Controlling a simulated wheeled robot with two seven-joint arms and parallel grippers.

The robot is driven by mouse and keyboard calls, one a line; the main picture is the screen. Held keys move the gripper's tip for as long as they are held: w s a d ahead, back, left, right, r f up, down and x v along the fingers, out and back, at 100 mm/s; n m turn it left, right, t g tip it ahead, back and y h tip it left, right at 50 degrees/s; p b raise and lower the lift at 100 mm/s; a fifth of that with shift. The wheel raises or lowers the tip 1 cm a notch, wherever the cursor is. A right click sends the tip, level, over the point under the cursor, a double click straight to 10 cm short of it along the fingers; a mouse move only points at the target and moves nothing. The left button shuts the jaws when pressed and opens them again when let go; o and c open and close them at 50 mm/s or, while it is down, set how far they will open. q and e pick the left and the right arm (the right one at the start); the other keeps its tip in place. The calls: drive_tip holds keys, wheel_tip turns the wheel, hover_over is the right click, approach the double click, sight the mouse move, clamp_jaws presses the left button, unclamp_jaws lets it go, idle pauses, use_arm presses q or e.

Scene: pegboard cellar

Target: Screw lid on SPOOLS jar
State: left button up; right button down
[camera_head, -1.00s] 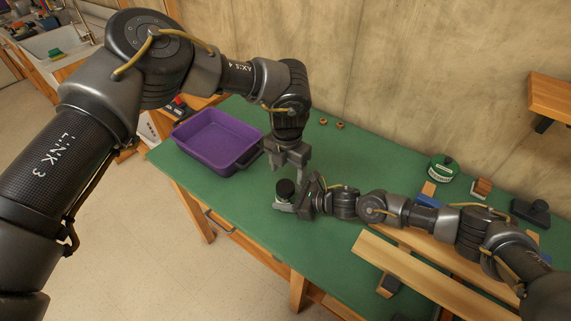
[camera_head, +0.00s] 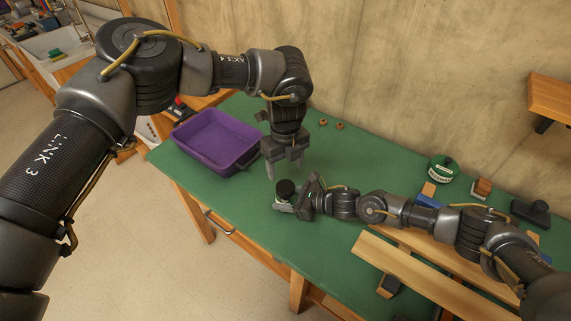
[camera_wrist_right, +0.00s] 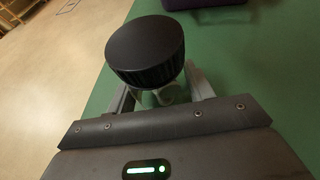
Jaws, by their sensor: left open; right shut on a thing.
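A small clear jar (camera_wrist_right: 160,97) with a black ribbed lid (camera_wrist_right: 146,48) on its top is between my right gripper's fingers in the right wrist view. The lid also shows in the head view (camera_head: 285,187). My right gripper (camera_head: 284,207) is shut on the jar, low over the green bench near its front edge. No label on this jar is readable, and I cannot tell how tightly the lid sits. My left gripper (camera_head: 284,174) is open and empty, pointing down just above and behind the lid, apart from it.
A purple bin (camera_head: 210,142) stands on the green bench (camera_head: 345,150) at left. A green-lidded, labelled jar (camera_head: 441,169), small blocks and a dark tool (camera_head: 531,211) lie at right. Wooden boards (camera_head: 425,272) lie in front of my right arm. Two small brown pieces (camera_head: 331,124) lie at the back.

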sight(285, 187)
use_arm(q)
drive_tip(key=shift+f, duration=4)
drive_tip(key=shift+c, duration=0.3)
drive_tip(key=c, duration=0.9)
drive_tip(key=o, duration=1.1)
wheel_tip(285, 187, up, 12)
drive_tip(key=shift+r, duration=0.1)
use_arm(e)
drive_tip(key=shift+c, duration=2.4)
unclamp_jaws()
